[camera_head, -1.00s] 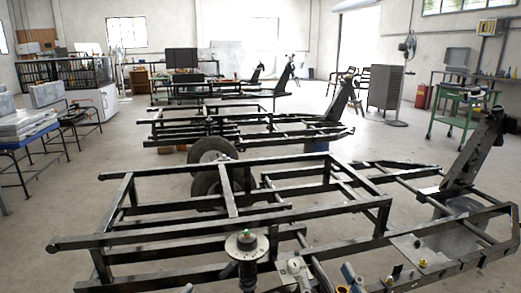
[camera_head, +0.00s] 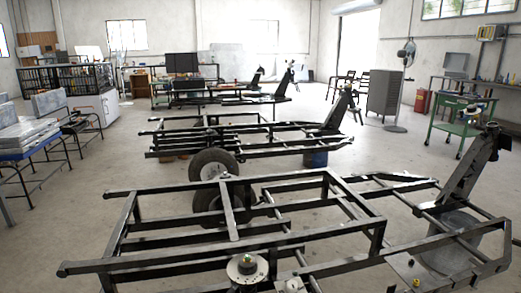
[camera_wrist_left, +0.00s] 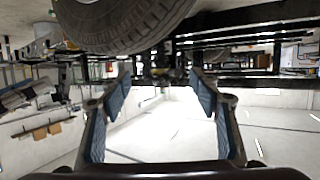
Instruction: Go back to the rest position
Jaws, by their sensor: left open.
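My left gripper (camera_wrist_left: 160,85) shows in the left wrist view, with its two blue-padded fingers spread wide. It is open, and nothing is between the fingers. A black tyre (camera_wrist_left: 125,22) is at the top of that view, apart from the fingers. My right gripper is in neither view now. In the head view, the nearest black metal chassis frame (camera_head: 230,226) fills the lower part.
Two wheels (camera_head: 213,164) stand behind the nearest frame. More chassis frames (camera_head: 250,140) stand beyond. A table with grey boxes (camera_head: 25,133) is at the left. A green trolley (camera_head: 455,115) and a fan (camera_head: 405,55) are at the right. Bare floor (camera_head: 400,155) lies between.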

